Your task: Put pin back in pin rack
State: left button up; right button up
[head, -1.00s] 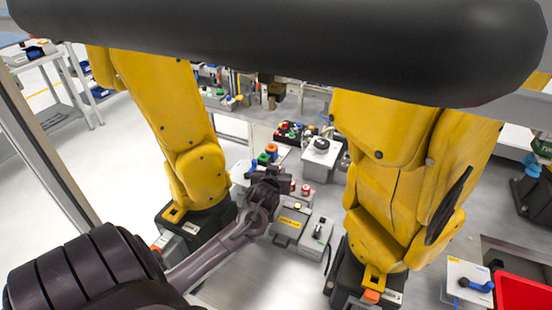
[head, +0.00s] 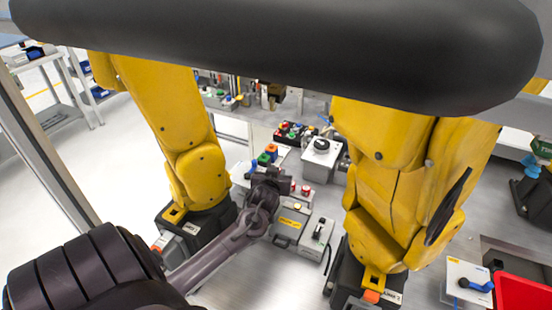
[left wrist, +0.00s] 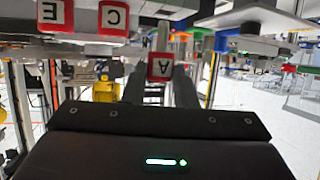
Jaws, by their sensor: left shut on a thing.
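My left gripper (head: 270,178) is at the small table between the two yellow arms. In the left wrist view, which looks upside down, its two dark fingers (left wrist: 160,78) are shut on a pin with a red cap marked A (left wrist: 161,66). Two other red-capped pins, marked E (left wrist: 55,14) and C (left wrist: 113,16), stand to the left there. In the head view the two red-capped pins (head: 305,190) show just right of my gripper. The held pin is hidden in the head view. The rack is mostly hidden; I cannot tell whether the held pin touches it. My right gripper is out of view.
Green (head: 264,159) and orange (head: 271,148) blocks stand just behind my gripper. A grey box with a yellow label (head: 290,224) is in front. Yellow arms rise at left (head: 197,175) and right (head: 385,220). A red bin (head: 522,292) is at lower right.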

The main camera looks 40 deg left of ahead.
pick_arm(q)
jog(key=shift+f+b, duration=0.85)
jog(key=shift+f, duration=0.75)
jog(key=shift+s+d+f, duration=0.1)
jog(key=shift+s+f, duration=0.1)
jog(key=shift+f, duration=0.2)
jog(key=o, duration=1)
jog(key=shift+d+f, duration=0.1)
jog(key=shift+f, duration=0.15)
jog(key=shift+o, duration=0.2)
jog(key=shift+s, duration=0.1)
jog(key=b+v, duration=0.1)
jog(key=v, duration=0.3)
jog(key=r+b+v, duration=0.1)
jog(key=v, duration=0.2)
jog(key=shift+s+r, duration=0.15)
jog(key=shift+r, duration=0.15)
